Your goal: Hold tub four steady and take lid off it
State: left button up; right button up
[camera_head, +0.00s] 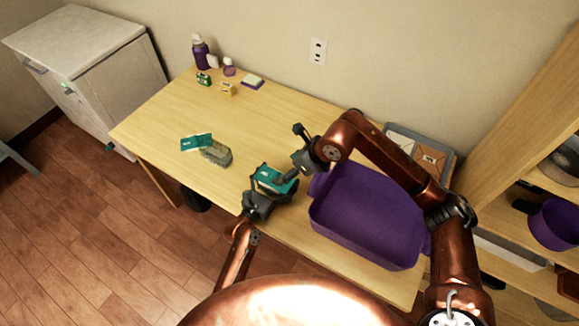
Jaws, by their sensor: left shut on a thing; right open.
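A small tub with a teal lid (267,174) stands near the table's front edge, left of the purple bin. The tub body is mostly hidden by my grippers. My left gripper (262,198) is shut on the tub from the front. My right gripper (291,157) is open, its fingers spread wide just behind and right of the tub. One of its fingers reaches down beside or over the lid; I cannot tell whether it touches. The lid appears to be on the tub. No number is readable on it.
A grey-green tub (216,153) lies beside a loose teal lid (196,142) to the left. A large purple bin (365,214) fills the table's right side. Bottles (201,54) and small boxes (227,89) stand at the back left. The middle table is clear.

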aim_at(273, 175)
jog(key=x, duration=1)
jog(key=shift+w+f, duration=0.1)
jog(key=shift+f, duration=0.1)
jog(key=shift+c, duration=0.7)
jog(key=c, duration=1.3)
jog(key=shift+r, duration=0.25)
jog(key=shift+r, duration=0.95)
